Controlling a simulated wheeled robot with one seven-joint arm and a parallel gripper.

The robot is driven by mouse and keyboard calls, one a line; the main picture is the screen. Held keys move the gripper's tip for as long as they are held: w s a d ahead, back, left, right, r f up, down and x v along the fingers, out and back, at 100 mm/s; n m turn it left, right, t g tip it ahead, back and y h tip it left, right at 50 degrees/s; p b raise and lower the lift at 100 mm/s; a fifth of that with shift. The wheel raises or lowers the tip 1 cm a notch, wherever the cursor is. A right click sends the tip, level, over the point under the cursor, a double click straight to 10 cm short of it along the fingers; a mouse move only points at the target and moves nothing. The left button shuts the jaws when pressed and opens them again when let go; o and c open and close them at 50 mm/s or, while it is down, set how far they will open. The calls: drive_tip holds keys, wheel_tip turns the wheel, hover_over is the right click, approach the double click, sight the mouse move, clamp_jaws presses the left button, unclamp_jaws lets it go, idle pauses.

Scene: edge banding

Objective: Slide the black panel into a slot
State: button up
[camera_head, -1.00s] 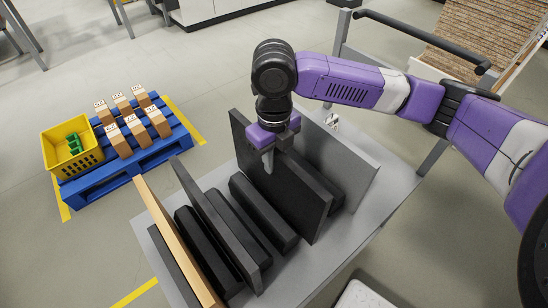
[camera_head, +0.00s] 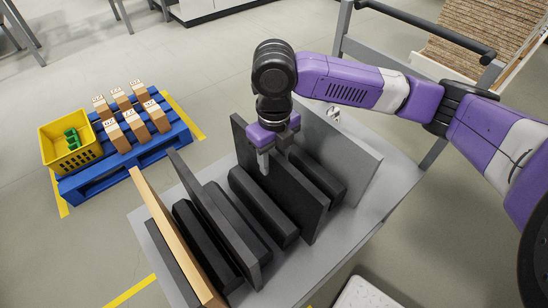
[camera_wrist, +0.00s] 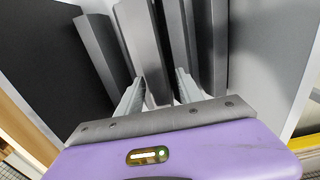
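The black panel (camera_head: 293,196) stands upright and edge-on over the grey cart, between two low black bars, a left one (camera_head: 263,207) and a right one (camera_head: 318,176). My gripper (camera_head: 275,153) points down at its top edge, one finger on each side, and appears shut on it. In the wrist view the panel (camera_wrist: 155,92) passes between the two fingers (camera_wrist: 157,90). The slot is the gap between the bars. The panel's lower edge is partly hidden, and I cannot tell whether it touches the cart top.
On the cart (camera_head: 290,285), a dark grey panel (camera_head: 208,215) and a wooden panel (camera_head: 172,235) stand to the left among more bars. A light grey panel (camera_head: 352,148) stands behind on the right. A blue pallet (camera_head: 85,185) with boxes and a yellow crate (camera_head: 60,160) is on the floor.

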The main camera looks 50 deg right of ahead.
drive_tip(key=shift+r+p, duration=0.65)
drive_tip(key=shift+r, duration=3.25)
